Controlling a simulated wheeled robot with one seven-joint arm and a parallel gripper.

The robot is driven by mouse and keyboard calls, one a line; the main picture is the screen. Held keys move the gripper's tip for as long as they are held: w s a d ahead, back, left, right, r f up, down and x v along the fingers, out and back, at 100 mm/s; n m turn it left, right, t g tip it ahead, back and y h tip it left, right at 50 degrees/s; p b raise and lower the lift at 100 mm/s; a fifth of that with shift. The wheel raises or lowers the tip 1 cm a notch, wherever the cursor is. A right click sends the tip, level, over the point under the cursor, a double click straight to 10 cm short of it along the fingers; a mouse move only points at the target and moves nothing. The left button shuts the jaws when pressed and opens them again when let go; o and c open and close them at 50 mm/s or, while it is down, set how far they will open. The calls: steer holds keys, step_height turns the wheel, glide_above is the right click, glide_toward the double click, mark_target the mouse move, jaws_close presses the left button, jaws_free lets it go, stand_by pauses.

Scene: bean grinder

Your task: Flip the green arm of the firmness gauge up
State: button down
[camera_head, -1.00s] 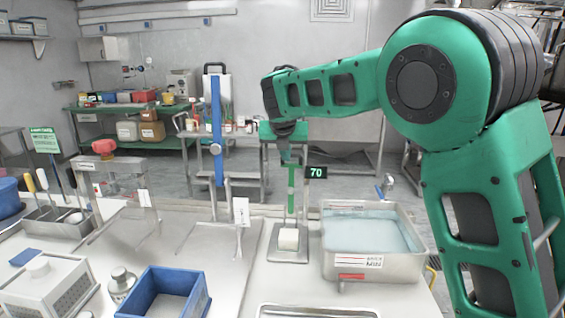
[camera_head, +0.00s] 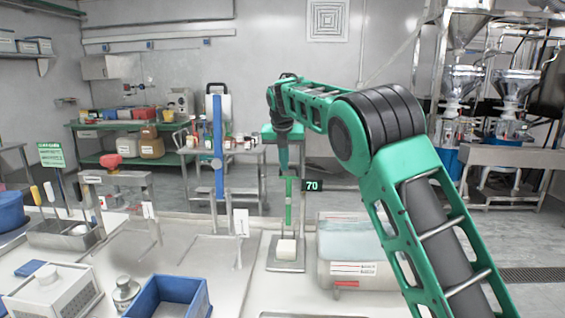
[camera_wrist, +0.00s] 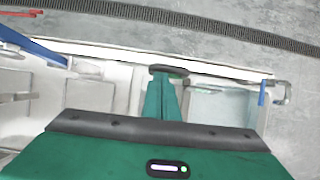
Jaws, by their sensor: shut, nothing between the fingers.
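The firmness gauge stands on a metal base plate (camera_head: 284,267) with a pale block (camera_head: 286,247) on it and a dark display reading 70 (camera_head: 313,185). In the wrist view my gripper's green fingers (camera_wrist: 167,82) are together and empty. A dark rounded piece at their tips is too unclear to name.
A clear tub of liquid (camera_head: 345,250) stands right of the gauge, partly behind my arm. A blue upright post (camera_head: 217,145) and a white card (camera_head: 241,222) stand to the left. A blue bin (camera_head: 168,297) is at the front left.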

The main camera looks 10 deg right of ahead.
steer(key=shift+w+d, duration=0.35)
steer(key=shift+w, duration=0.3)
steer(key=shift+w+d, duration=0.35)
steer(key=shift+w, duration=0.25)
steer(key=shift+s+a+r, duration=0.1)
steer(key=shift+s+a, duration=0.05)
steer(key=shift+s, duration=0.05)
steer(key=shift+a+f, duration=0.15)
steer(key=shift+f, duration=0.1)
steer(key=shift+a, duration=0.15)
steer(key=r, duration=0.2)
steer(key=shift+w+a+r, duration=0.15)
steer(key=shift+a+r, duration=0.15)
steer(key=shift+a, duration=0.05)
steer(key=s+v, duration=0.1)
steer(key=v, duration=0.8)
steer(key=shift+s+d+t, duration=0.15)
steer(key=shift+d+t, duration=0.15)
steer(key=shift+d, duration=0.4)
steer(key=shift+r, duration=0.15)
